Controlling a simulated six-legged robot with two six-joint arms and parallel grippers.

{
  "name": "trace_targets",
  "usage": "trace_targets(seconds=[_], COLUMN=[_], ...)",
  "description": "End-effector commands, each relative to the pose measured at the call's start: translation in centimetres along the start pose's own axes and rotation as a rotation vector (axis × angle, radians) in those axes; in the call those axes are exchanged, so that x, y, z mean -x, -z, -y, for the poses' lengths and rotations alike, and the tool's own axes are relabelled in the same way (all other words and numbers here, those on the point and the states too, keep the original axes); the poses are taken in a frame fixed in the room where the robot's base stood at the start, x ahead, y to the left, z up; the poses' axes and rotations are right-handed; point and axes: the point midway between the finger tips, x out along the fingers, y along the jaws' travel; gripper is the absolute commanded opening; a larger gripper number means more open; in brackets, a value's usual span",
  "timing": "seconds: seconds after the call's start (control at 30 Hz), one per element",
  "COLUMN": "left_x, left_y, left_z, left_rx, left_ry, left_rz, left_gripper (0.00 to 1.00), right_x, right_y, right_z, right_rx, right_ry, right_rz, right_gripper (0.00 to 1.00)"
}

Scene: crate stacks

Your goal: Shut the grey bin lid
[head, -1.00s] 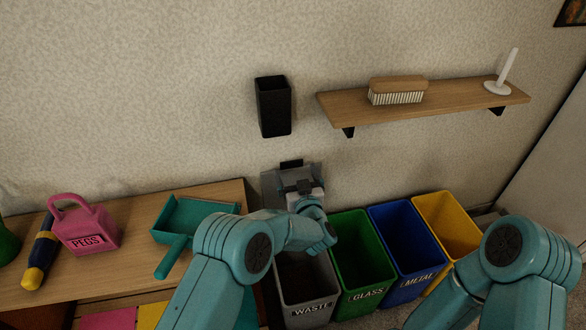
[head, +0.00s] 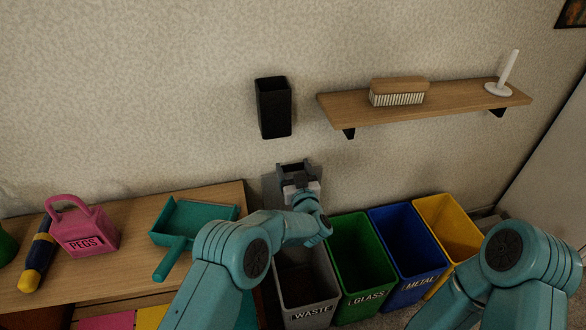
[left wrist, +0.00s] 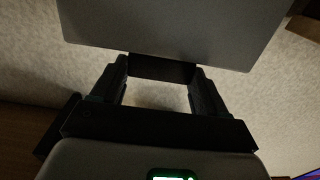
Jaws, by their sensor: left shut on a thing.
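The grey bin (head: 306,299), labelled WASTE, stands on the floor at the left end of a row of bins. Its grey lid (head: 269,191) is raised, standing up against the wall behind it. My left gripper (head: 293,170) is at the top of the lid and shut on its black handle. In the left wrist view the lid (left wrist: 170,32) fills the top, and the black handle (left wrist: 160,68) sits between the fingers. My left forearm hides part of the bin's opening and the lower lid. My right arm shows at lower right; its gripper is out of view.
Green (head: 360,255), blue (head: 408,240) and yellow (head: 446,225) open bins stand to the right. A wooden bench (head: 130,217) with a teal dustpan (head: 196,222) and pink peg basket (head: 86,230) is at left. A black wall holder (head: 273,108) and shelf (head: 430,110) hang above.

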Motion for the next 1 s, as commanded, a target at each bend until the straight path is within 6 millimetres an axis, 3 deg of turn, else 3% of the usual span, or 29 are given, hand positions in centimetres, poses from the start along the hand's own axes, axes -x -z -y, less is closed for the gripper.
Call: trace_targets(seconds=[0.27, 0.5, 0.7, 0.97, 1.0], left_x=[6.9, 12.8, 14.5, 14.6, 14.6], left_y=[-2.5, -4.3, -5.1, -5.2, -5.2], left_z=[-0.1, -0.1, 0.0, 0.0, 0.0], left_rx=[-0.004, -0.001, -0.001, -0.002, -0.002], left_ry=[-0.004, -0.006, -0.004, -0.003, -0.003], left_rz=[-0.202, -0.224, -0.224, -0.222, -0.221], left_gripper=[0.19, 0.2, 0.2, 0.2, 0.77], right_x=[-4.1, -4.8, -5.1, -5.0, -5.0], right_y=[0.1, 0.1, 0.1, 0.1, 0.1], right_z=[-1.5, -1.7, -1.8, -1.8, -1.8], right_rx=[0.0, 0.0, 0.0, 0.0, 0.0], right_ry=[0.0, 0.0, 0.0, 0.0, 0.0], right_rz=[0.0, 0.0, 0.0, 0.0, 0.0], right_gripper=[1.0, 1.0, 1.0, 1.0, 1.0])
